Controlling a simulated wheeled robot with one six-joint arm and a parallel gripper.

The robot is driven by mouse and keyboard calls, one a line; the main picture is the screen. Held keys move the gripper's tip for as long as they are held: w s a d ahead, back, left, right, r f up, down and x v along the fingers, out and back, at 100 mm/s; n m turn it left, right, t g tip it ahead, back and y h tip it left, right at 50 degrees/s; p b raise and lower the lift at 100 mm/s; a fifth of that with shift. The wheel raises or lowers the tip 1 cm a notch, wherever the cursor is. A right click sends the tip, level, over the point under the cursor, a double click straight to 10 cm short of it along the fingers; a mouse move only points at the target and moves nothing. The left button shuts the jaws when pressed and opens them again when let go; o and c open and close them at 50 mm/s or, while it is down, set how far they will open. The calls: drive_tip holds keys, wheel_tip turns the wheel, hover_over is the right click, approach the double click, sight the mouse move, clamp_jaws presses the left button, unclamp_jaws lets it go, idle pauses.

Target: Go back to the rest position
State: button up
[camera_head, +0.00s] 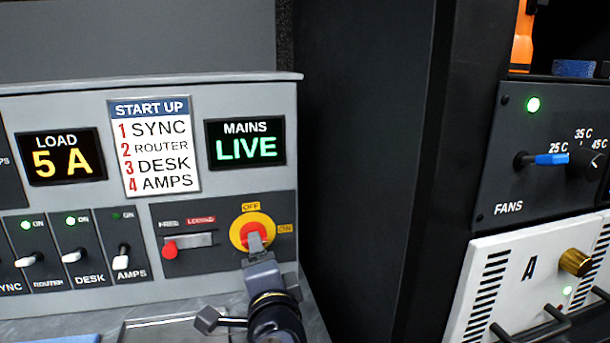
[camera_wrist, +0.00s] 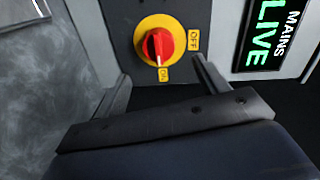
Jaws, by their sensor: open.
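My gripper (camera_head: 262,275) is open and empty in front of the lower right of the grey control panel (camera_head: 235,92). In the wrist view its two fingers (camera_wrist: 162,88) stand apart, with clear space between them. Ahead of them is the mains rotary switch (camera_wrist: 157,42), a red knob on a yellow disc, with its handle lined up with the ON label. A gap shows between the fingers and the knob. In the head view the gripper covers part of the switch (camera_head: 238,232). The mains display (camera_head: 245,143) reads LIVE.
A red sliding lock (camera_head: 188,245) is left of the switch. Toggles for router (camera_head: 28,260) and desk (camera_head: 72,256) have lit green lamps; the amps toggle (camera_head: 122,260) lamp is dark. A dark pillar (camera_head: 365,170) and a fans panel (camera_head: 520,185) stand at right.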

drive_tip(key=b+x, duration=0.2)
drive_tip(key=x, duration=0.6)
drive_tip(key=shift+w+f, duration=0.1)
drive_tip(key=shift+w, duration=0.15)
drive_tip(key=shift+a+r+n+p, duration=0.1)
drive_tip(key=shift+r+n+p, duration=0.25)
drive_tip(key=shift+n+p, duration=0.25)
drive_tip(key=shift+s+n+p, duration=0.1)
drive_tip(key=shift+n+p, duration=0.3)
drive_tip(key=shift+p, duration=0.1)
drive_tip(key=n+p, duration=0.5)
drive_tip(key=shift+a+r+n+h, duration=0.1)
drive_tip(key=shift+n+h, duration=0.3)
drive_tip(key=n+p, duration=0.5)
drive_tip(key=shift+s+a+t, duration=0.1)
drive_tip(key=shift+t, duration=0.2)
drive_tip(key=n+p, duration=0.2)
drive_tip(key=p, duration=0.1)
drive_tip(key=shift+n, duration=0.4)
drive_tip(key=shift+f+n+p, duration=0.2)
drive_tip(key=shift+n+p, duration=0.6)
drive_tip(key=shift+p, duration=0.1)
